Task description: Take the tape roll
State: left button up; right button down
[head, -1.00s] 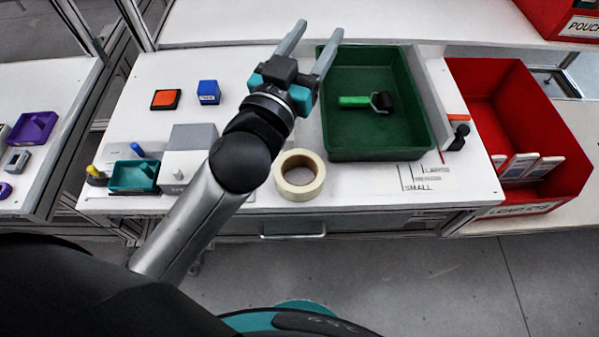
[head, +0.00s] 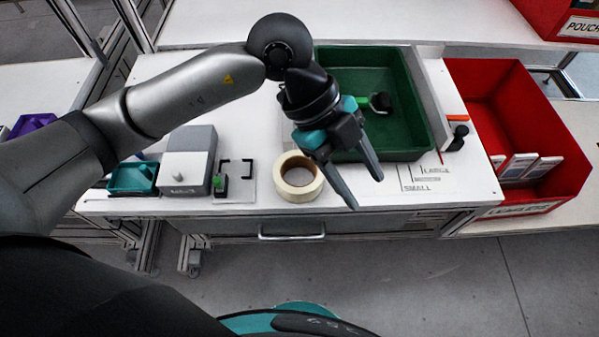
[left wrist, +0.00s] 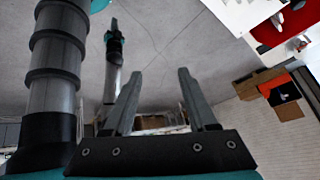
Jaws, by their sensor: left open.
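The tape roll (head: 298,177) is a cream ring with a dark-looking open core, lying flat near the front edge of the white table. My left gripper (head: 366,192) is open and empty. In the head view its fingers appear just right of the roll, pointing down and toward the table's front; I cannot tell its height. In the left wrist view the two fingers (left wrist: 158,95) stand apart with nothing between them, and the roll is not seen there. My right gripper is not in the head view.
A green tray (head: 415,140) with a roller (head: 381,101) stands behind the gripper. A red bin (head: 515,120) is at the right. A grey-white box (head: 188,165) and a teal tray (head: 133,178) are left of the roll.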

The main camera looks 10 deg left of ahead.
pick_arm(q)
jog(key=w+a+f+n+t+y, duration=0.1)
jog(key=w+a+n+y, duration=0.15)
jog(key=a, duration=0.35)
jog(key=w+a+f+n+t+y, duration=0.1)
jog(key=w+a+y, duration=0.25)
jog(key=a, duration=0.35)
jog(key=b, duration=0.2)
send_over(289, 188)
jog(key=shift+y, duration=0.4)
jog(key=f, duration=0.9)
jog(key=shift+w+a+f, duration=0.1)
jog(key=shift+w+a, duration=0.1)
jog(key=shift+w, duration=0.1)
jog(key=shift+s+d+f+b, duration=0.1)
jog(key=shift+s+f+b, duration=0.1)
jog(key=shift+f, duration=1.3)
jog(key=shift+s+d+f+b, duration=0.1)
jog(key=shift+f+b, duration=0.05)
jog(key=shift+f, duration=1.3)
jog(key=shift+c, duration=0.2)
grip_shut()
